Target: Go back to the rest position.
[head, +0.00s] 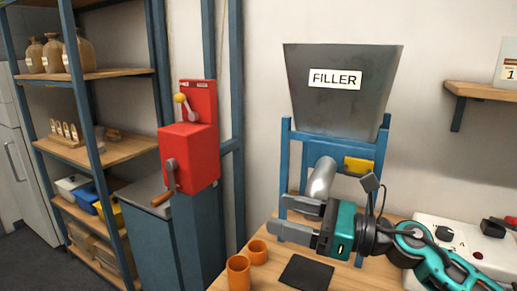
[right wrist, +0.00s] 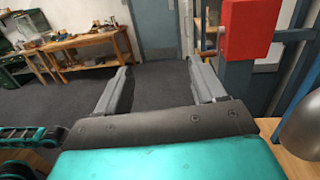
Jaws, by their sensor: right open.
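My right gripper (head: 298,218) is teal and dark grey and reaches in from the right in the head view. It is in front of the filler's blue frame, above the wooden table (head: 221,283). Its fingers point left and are apart, with nothing between them. In the right wrist view the open fingers (right wrist: 158,78) frame only dark floor. The filler (head: 330,108) is a grey hopper with a metal spout (head: 322,181) close above the gripper. My left gripper is not in view.
A red machine (head: 190,155) with a crank stands left on a blue-grey cabinet. A shelf rack (head: 103,150) is far left. A white panel with a knob (head: 440,233) is at right.

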